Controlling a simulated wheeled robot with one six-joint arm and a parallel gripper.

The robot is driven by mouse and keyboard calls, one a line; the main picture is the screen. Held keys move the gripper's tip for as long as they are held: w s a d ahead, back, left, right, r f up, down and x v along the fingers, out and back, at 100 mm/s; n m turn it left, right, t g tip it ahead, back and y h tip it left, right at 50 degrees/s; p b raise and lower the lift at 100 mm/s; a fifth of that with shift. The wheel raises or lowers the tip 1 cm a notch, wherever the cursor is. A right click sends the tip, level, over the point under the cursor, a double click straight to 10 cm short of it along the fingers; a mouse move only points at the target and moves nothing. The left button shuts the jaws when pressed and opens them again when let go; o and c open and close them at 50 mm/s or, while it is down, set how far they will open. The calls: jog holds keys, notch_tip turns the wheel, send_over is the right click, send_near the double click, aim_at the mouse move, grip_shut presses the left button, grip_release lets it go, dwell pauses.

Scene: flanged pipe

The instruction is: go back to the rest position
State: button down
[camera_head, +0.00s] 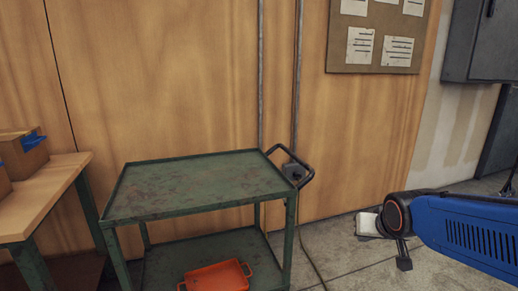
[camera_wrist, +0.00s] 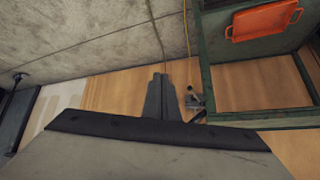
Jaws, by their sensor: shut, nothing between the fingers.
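My gripper (camera_wrist: 160,97) shows in the wrist view as two dark fingers close together, with nothing between them. Its broad grey body and dark edge fill the bottom of that view. In the head view my blue arm reaches in from the right edge, over the floor and to the right of the green cart (camera_head: 190,185). The gripper's fingers are hard to make out there. The arm's end is apart from the cart and touches nothing that I can see.
An orange tray (camera_head: 216,276) lies on the cart's lower shelf; it also shows in the wrist view (camera_wrist: 265,22). The cart's top is bare. A wooden table (camera_head: 45,195) with boxes stands at left. A wooden wall with a notice board (camera_head: 376,40) is behind.

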jog(key=s+n+g, duration=0.1)
jog(key=s+g, duration=0.2)
jog(key=s, duration=1.6)
jog(key=shift+s+a+f+n, duration=0.2)
jog(key=shift+a+f+n, duration=0.05)
jog(key=shift+f+n, duration=0.15)
